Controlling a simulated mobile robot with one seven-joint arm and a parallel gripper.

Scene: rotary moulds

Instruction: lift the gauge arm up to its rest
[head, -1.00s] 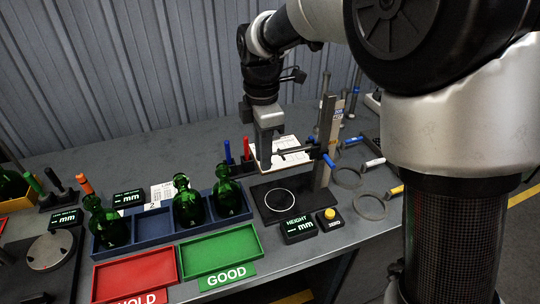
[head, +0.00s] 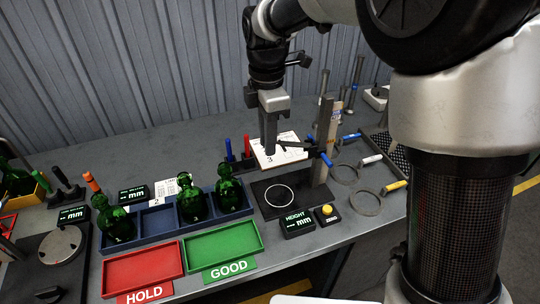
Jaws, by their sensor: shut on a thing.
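The height gauge stand has a dark base plate (head: 263,209) with a white ring mark and an upright column (head: 322,150). The dark gauge arm (head: 301,146) reaches left from the column, well above the base, with a blue knob (head: 326,160) by the column. My gripper (head: 270,150) points down at the arm's free left end and is shut on it. The fingers partly hide this end, so the exact grip is hard to see. The ring mark below is empty.
A white sheet (head: 262,163) lies behind the gripper. A height display (head: 297,223) and a yellow zero button (head: 326,210) stand in front. A blue rack (head: 158,229) holds green bottles at left. Red (head: 143,268) and green (head: 222,244) trays lie in front. Ring gauges (head: 364,203) lie at right.

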